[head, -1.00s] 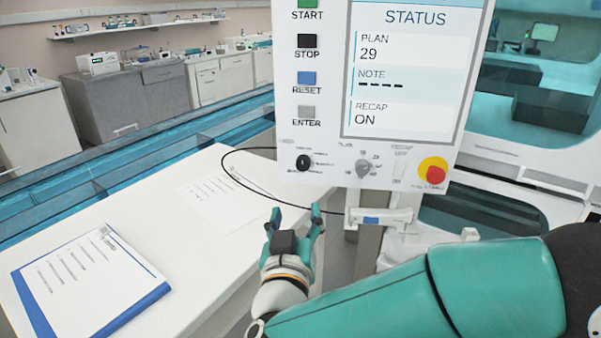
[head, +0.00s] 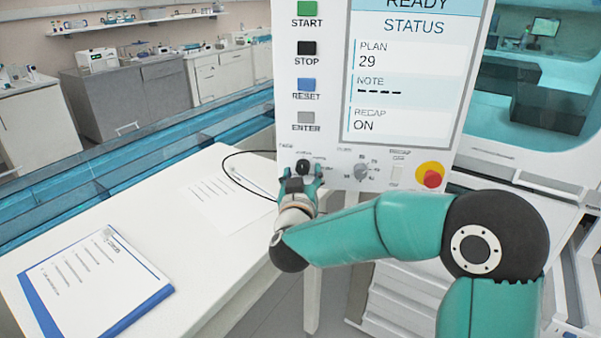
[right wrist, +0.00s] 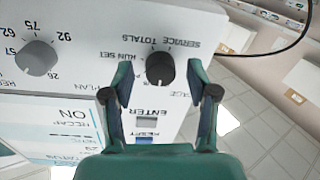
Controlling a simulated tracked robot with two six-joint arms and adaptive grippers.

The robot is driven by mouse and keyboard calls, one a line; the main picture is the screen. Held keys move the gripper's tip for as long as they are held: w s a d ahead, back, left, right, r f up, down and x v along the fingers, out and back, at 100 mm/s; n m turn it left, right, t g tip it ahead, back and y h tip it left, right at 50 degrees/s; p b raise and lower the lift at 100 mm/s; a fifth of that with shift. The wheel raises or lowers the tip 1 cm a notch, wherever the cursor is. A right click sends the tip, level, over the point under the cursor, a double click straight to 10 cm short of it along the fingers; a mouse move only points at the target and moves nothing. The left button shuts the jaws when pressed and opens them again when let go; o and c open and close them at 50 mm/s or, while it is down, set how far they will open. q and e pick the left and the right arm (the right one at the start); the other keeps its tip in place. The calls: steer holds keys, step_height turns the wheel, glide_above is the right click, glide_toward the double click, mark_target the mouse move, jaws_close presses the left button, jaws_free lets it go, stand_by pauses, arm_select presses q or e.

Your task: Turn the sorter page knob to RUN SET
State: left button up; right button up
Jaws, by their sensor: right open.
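The black page knob (head: 303,166) is at the lower left of the white control panel (head: 286,110). In the right wrist view the knob (right wrist: 160,69) shows upside down, with RUN SET, SERVICE, TOTALS and PAGE printed around it. My right gripper (head: 301,174) is open in front of the knob. In the right wrist view its fingers (right wrist: 160,72) stand on either side of the knob, with a gap on both sides. My left gripper is not in view.
A grey plan knob (head: 362,171) and a red stop button (head: 431,176) sit to the right on the panel. START, STOP, RESET and ENTER buttons are above. A white table (head: 200,250) with papers and a blue-edged clipboard (head: 95,280) lies left. A black cable loops behind.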

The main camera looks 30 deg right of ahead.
steer(key=shift+d, duration=0.1)
jaws_close()
steer(key=shift+w, duration=0.1)
steer(key=shift+f+m+b, duration=0.1)
steer(key=shift+m+b, duration=0.5)
steer(key=shift+b, duration=0.4)
steer(key=m+b, duration=0.9)
steer(key=b, duration=0.1)
steer(key=shift+f+m+h, duration=0.1)
steer(key=shift+m+h, duration=0.3)
steer(key=m+b, duration=0.4)
steer(key=m, duration=0.1)
steer(key=shift+m+g+h+b, duration=0.35)
steer(key=shift+m+b, duration=1.3)
steer(key=shift+m, duration=0.65)
